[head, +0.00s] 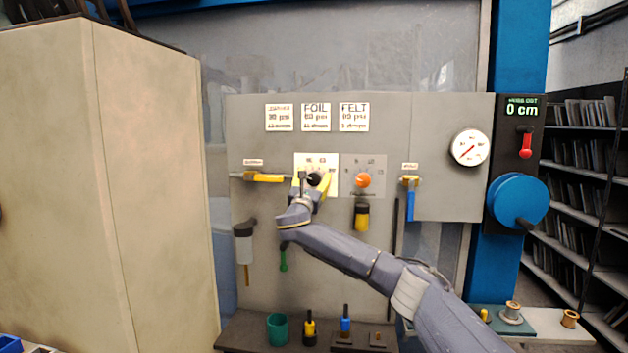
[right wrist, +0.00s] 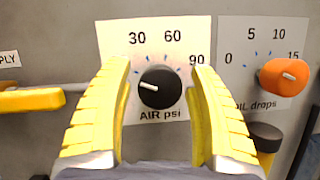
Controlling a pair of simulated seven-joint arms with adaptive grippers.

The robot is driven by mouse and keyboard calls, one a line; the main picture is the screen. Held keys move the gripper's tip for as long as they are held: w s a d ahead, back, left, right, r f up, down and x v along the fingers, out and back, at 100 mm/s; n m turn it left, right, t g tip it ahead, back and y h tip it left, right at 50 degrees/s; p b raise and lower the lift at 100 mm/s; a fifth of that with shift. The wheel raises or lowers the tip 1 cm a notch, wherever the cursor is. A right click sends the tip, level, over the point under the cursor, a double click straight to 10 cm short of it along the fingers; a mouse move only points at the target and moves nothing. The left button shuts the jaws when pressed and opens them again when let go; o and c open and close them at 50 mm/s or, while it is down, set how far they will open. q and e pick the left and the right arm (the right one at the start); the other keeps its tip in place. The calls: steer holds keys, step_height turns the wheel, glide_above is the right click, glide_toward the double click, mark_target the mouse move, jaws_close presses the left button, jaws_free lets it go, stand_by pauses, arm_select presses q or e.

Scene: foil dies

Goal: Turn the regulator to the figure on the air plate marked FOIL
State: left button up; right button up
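The regulator is a black round knob (right wrist: 160,88) on a white plate (right wrist: 115,40) labelled AIR psi, with 30, 60 and 90 around it. A short white mark on its face lies nearly level; I cannot tell which end is the pointer. In the head view the knob (head: 314,179) is partly covered by my right gripper (head: 315,176). In the right wrist view the yellow fingers of that gripper (right wrist: 161,68) are open on either side of the knob, with small gaps. The FOIL plate (head: 316,117) hangs above; its psi figure is too blurred to read surely. My left gripper is out of view.
An orange OIL drops knob (right wrist: 284,77) sits close right of the regulator. A yellow-handled supply valve (head: 265,178) is to the left, a blue-handled one (head: 410,202) to the right. A dial gauge (head: 470,147) with a red needle is further right. A beige cabinet (head: 150,180) stands left.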

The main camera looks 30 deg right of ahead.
steer(key=c, duration=1)
steer(key=shift+m, duration=0.3)
steer(key=m+g+h, duration=0.1)
steer(key=m+g, duration=0.1)
steer(key=m, duration=0.3)
steer(key=shift+f, duration=0.1)
steer(key=m+g, duration=0.1)
steer(key=m, duration=0.2)
steer(key=m+g, duration=0.2)
steer(key=m, duration=0.1)
steer(key=shift+m, duration=0.4)
steer(key=m+g, duration=0.1)
steer(key=m, duration=0.1)
steer(key=m+g, duration=0.1)
steer(key=m, duration=0.1)
steer(key=shift+s+m+y, duration=0.1)
steer(key=shift+m+y, duration=0.2)
steer(key=shift+m, duration=0.1)
steer(key=shift+d+f+m+g+y, duration=0.15)
steer(key=shift+m+y, duration=0.2)
steer(key=shift+m, duration=0.5)
steer(key=shift+r+m+g+y, duration=0.15)
steer(key=shift+m+y, duration=0.2)
steer(key=shift+m, duration=0.5)
steer(key=shift+f, duration=0.1)
